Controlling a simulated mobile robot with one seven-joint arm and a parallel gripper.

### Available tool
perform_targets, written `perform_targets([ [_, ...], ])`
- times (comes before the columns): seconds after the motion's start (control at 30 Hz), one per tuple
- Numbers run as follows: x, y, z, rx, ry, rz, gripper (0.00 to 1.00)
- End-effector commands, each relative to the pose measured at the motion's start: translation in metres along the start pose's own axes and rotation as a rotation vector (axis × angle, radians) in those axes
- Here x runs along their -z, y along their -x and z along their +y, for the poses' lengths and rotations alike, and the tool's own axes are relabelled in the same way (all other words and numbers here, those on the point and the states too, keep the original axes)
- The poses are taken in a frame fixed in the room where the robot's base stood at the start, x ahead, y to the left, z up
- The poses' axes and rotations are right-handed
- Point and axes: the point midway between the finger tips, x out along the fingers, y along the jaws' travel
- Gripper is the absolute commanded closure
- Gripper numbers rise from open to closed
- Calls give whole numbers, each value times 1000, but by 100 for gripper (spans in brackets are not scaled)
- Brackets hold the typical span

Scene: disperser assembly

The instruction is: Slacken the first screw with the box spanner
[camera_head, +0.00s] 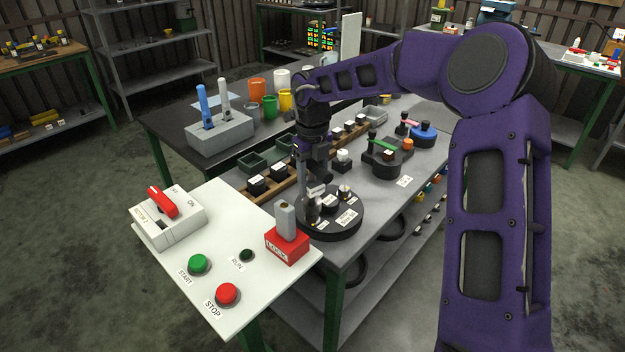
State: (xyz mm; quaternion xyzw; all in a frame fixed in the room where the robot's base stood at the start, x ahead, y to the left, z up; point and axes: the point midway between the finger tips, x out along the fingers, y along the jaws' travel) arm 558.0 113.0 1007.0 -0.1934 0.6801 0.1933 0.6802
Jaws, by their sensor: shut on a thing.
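My gripper (317,177) points down over the round black base (350,222) at the front of the bench. It is shut on what looks like the box spanner (312,208), a dark grey upright cylinder at the left of the base. The fingertips are small and dark here, so the grip itself is hard to make out. A pale-topped post (344,192) stands on the base to the right, and white labels lie around it. The first screw cannot be picked out; whether the spanner sits over it cannot be told.
A white panel (225,225) with a red lock block (287,246), buttons and a rotary switch lies in front at left. A grey holder (220,133) with blue and grey handles stands behind.

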Motion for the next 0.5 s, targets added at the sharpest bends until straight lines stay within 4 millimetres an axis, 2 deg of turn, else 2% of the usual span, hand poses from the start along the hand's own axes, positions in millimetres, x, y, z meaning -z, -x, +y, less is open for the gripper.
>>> perform_targets([
  [0.5, 0, -12, 0, 0, 0, -1, 100],
])
